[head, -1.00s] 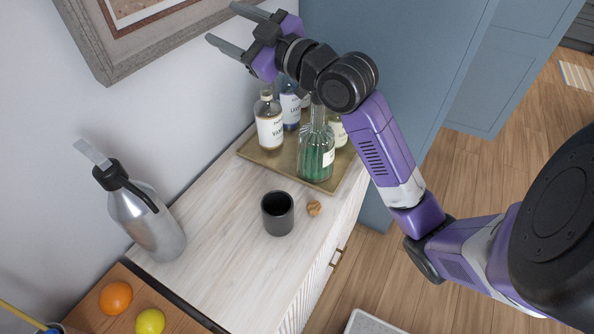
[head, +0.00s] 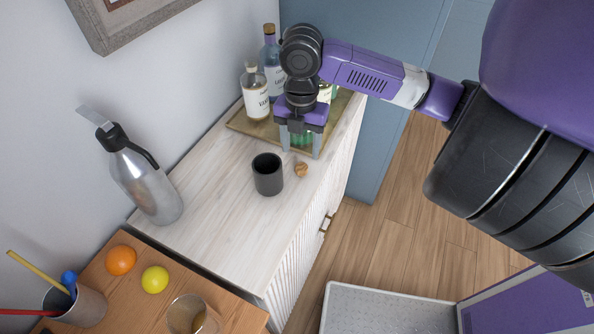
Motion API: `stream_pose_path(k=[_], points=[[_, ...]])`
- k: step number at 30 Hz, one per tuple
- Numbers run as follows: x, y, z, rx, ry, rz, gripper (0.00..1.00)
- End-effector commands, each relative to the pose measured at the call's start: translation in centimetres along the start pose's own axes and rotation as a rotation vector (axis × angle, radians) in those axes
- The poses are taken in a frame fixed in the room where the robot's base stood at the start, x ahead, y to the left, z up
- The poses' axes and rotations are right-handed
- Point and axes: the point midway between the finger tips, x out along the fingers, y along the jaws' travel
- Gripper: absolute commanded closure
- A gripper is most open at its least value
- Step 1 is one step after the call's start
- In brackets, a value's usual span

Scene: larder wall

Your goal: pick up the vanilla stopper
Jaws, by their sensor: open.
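The vanilla bottle (head: 256,100), clear with a pale label, stands upright at the left of the tray. Its small pale stopper (head: 251,67) sits at the top of the neck. My gripper (head: 300,143) points down over the tray's near part, to the right of and nearer than the vanilla bottle. Its two grey fingers are apart, and a green glass vessel (head: 301,139) shows between them. My gripper and wrist hide most of that vessel; I cannot tell whether the fingers touch it.
The tan tray (head: 239,121) also holds a bluish bottle (head: 273,62) behind the vanilla one. A dark cup (head: 268,175) and a small brown round thing (head: 301,170) stand in front of it. A silver flask (head: 147,185) is at left.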

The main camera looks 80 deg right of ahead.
Motion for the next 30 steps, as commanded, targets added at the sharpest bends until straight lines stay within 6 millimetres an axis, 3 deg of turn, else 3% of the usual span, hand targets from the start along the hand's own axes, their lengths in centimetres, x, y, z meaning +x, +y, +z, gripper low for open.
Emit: stream_pose_path(k=[11, 21, 30], points=[[3.0, 0.0, 0.0, -0.018, 0.002, 0.001, 0.42], [7.3, -0.1, 0.2, -0.017, 0.0, 0.003, 0.42], [7.8, 0.0, 0.2, -0.018, -0.001, 0.003, 0.44]])
